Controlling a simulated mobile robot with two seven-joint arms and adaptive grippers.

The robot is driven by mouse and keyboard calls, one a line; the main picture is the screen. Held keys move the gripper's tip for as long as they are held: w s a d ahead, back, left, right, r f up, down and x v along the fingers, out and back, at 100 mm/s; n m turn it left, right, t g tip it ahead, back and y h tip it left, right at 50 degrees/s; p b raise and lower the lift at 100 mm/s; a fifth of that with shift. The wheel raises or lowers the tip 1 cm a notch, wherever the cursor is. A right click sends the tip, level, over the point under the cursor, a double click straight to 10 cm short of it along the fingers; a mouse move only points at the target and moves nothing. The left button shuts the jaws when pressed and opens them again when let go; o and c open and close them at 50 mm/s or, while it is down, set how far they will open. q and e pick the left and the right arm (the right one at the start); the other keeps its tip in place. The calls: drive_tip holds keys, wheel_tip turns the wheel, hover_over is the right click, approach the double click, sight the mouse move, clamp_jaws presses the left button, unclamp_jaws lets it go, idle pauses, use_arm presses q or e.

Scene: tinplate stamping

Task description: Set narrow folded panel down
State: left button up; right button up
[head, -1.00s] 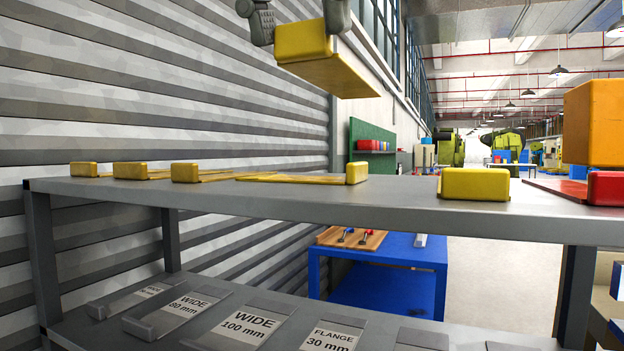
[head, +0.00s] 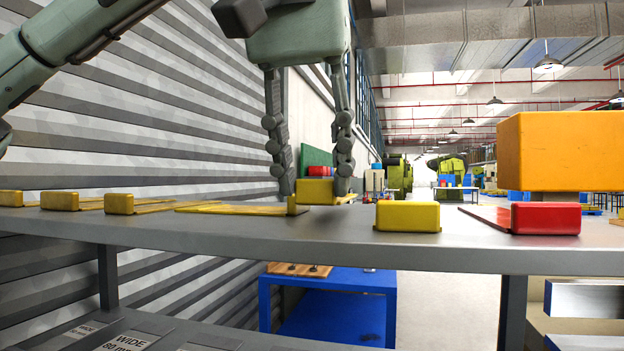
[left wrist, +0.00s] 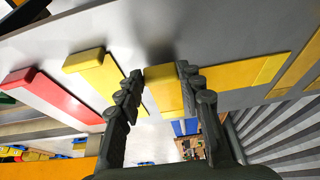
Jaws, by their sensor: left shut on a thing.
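My left gripper (head: 314,188) points down over the upper shelf and is shut on a narrow yellow folded panel (head: 317,193), one finger on each side of its raised end. The held panel also shows between the fingers in the left wrist view (left wrist: 163,90). It is right at shelf height in the head view; I cannot tell whether it touches the shelf. It sits between a flat yellow panel (head: 235,209) on the left and a wider yellow folded panel (head: 407,216) on the right. My right gripper is not in view.
A corrugated wall (head: 150,110) runs along the left. A blue table (head: 335,285) stands beyond.

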use_arm(q)
drive_tip(key=shift+f, duration=0.75)
drive_tip(key=shift+f, duration=0.2)
drive_tip(key=o, duration=1)
drive_tip(key=shift+r, duration=0.1)
drive_tip(key=v, duration=1.2)
drive_tip(key=shift+w+a+r, duration=0.1)
drive_tip(key=shift+r, duration=0.05)
